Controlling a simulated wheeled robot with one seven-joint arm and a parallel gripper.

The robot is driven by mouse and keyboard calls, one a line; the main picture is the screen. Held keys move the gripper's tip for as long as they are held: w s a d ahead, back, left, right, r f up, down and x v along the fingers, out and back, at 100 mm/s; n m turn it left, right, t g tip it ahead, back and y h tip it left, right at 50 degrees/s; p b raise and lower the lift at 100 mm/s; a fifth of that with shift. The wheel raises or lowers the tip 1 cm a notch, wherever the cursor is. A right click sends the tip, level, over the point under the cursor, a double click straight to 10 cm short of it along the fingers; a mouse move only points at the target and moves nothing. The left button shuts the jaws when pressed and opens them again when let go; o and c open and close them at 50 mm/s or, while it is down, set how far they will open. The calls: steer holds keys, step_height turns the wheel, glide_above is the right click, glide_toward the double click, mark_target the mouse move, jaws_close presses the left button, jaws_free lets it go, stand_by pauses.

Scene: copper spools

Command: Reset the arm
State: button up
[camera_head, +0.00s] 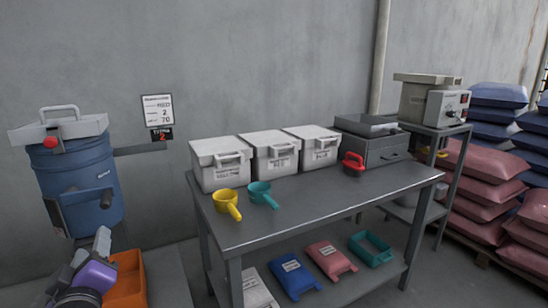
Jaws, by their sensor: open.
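My arm rises at the lower left, with purple and light grey links.
The blue drum (72,168) stands close at left, beside an orange bin (130,281). The workbench (300,217) carries white boxes (276,160), yellow (227,202) and teal (261,194) scoops, and a red-handled item (353,165). Its front top is clear.

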steer(key=d+r+n+t+h, duration=0.3)
steer(key=d+r+n+t, duration=0.25)
steer(key=d+n, duration=0.85)
steer(key=s+d+f+n+t+y, duration=0.1)
steer(key=s+d+f+n+t, duration=0.15)
steer(key=d+n, duration=1.6)
steer(key=s+d+f+n+g+y, duration=0.1)
steer(key=s+d+f+n+g, duration=0.1)
steer(key=s+d+f+n, duration=0.75)
steer(key=s+d+f+n+g, duration=0.25)
steer(key=s+d+n, duration=0.2)
steer(key=n, duration=1.05)
steer(key=s+d+f+g+h, duration=0.1)
steer(key=s+d+f+h, duration=0.25)
steer(key=s, duration=0.35)
steer(key=s+d+f+n+g+h, duration=0.1)
steer(key=s+d+f+g+h, duration=0.2)
steer(key=s, duration=0.5)
steer(key=s+d+f+h, duration=0.2)
steer(key=s+d+f, duration=0.15)
steer(key=s, duration=0.35)
step_height(320, 180, up, 15)
steer(key=p, duration=1.4)
steer(key=shift+w+d, duration=0.25)
steer(key=shift+d, duration=0.15)
